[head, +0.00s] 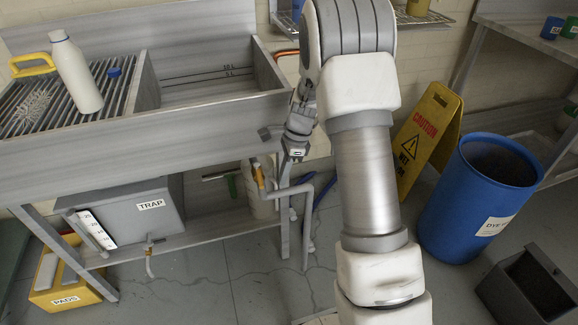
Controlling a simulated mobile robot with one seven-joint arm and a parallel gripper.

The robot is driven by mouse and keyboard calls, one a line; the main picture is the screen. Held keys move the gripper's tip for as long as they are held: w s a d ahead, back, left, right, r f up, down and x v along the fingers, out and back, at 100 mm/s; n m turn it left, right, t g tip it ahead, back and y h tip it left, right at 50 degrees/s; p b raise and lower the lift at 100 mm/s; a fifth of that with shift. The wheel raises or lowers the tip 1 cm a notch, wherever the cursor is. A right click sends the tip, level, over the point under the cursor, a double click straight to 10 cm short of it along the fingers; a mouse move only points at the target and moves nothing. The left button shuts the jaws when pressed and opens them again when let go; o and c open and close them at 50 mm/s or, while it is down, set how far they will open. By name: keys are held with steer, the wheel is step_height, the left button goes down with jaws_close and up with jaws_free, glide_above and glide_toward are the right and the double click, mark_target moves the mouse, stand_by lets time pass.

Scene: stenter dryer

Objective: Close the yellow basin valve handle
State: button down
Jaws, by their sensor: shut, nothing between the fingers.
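A small yellow-orange valve handle (258,173) sits on the grey pipework below the right end of the basin (205,93). It stands roughly upright with a slight tilt, beside a grey drain pipe (300,187). My gripper (296,153) is shut and empty, just below the basin's right corner. It appears to the right of and slightly above the handle, with a visible gap in the picture. The depth between them is hard to tell. My arm covers the area to the right of the gripper.
A grey TRAP box (135,215) rests on the lower shelf. A white bottle (76,75) stands on the slatted drainboard. A yellow caution sign (428,135) and blue drum (478,200) stand at right.

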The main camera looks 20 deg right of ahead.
mark_target(259, 181)
steer(key=a, duration=0.1)
steer(key=a+r, duration=0.1)
steer(key=a, duration=0.1)
steer(key=shift+w+a+r+b, duration=0.1)
steer(key=shift+w+a+b, duration=0.1)
steer(key=shift+b, duration=0.1)
steer(key=shift+s+a+r+m+p, duration=0.15)
steer(key=shift+a+m+p, duration=0.4)
steer(key=shift+m+p, duration=0.35)
steer(key=m+p, duration=0.1)
steer(key=a+p, duration=0.1)
steer(key=p, duration=0.1)
steer(key=shift+s+a+r+m+t, duration=0.1)
steer(key=shift+a+r+m+t, duration=0.05)
steer(key=shift+a+m+t, duration=0.2)
steer(key=w+a+m+t+h+p, duration=0.2)
steer(key=w+a+m+p, duration=0.2)
steer(key=m+p, duration=0.6)
steer(key=a+p, duration=0.2)
steer(key=p, duration=0.3)
steer(key=shift+w+a+f+m+p, duration=0.2)
steer(key=shift+m+p, duration=0.1)
steer(key=shift+m, duration=0.05)
steer(key=shift+w+a, duration=0.1)
steer(key=shift+f, duration=0.15)
